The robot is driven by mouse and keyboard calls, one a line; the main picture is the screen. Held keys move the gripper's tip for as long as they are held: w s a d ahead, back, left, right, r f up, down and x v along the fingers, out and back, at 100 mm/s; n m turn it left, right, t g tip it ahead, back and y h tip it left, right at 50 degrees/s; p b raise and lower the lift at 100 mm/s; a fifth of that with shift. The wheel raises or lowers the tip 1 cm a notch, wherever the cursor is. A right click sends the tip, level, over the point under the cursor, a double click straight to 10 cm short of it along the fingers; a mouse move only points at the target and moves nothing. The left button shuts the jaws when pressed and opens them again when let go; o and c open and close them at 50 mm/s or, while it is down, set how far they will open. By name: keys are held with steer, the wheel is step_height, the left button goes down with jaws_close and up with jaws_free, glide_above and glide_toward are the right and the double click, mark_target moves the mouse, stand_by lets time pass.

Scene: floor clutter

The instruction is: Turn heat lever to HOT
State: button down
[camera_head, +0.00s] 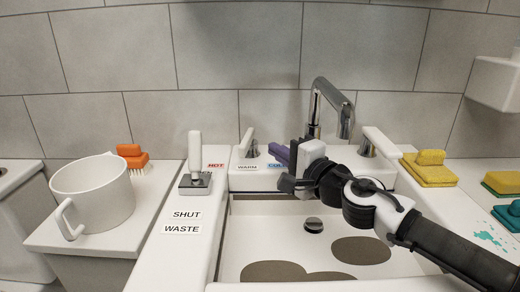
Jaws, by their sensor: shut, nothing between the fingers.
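The heat lever (247,142) is a white handle on a metal base at the back of the sink, standing behind the WARM label (248,168). The red HOT label (215,165) is to its left and the blue COLD label (276,166) is to its right. The lever looks close to upright, roughly over WARM. My gripper (292,168) is to the right of the lever and apart from it in the picture, in front of the tap. It is shut and empty. Its fingertips are partly hard to make out.
A metal tap (330,105) rises behind my gripper. A second white lever (380,142) is right of it. A white waste lever (195,150) stands left, near SHUT and WASTE labels. A white pot (92,193) and orange brush (132,153) are left.

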mark_target(248, 145)
steer(key=a, duration=0.4)
steer(key=shift+w, duration=0.4)
steer(key=shift+a, duration=0.15)
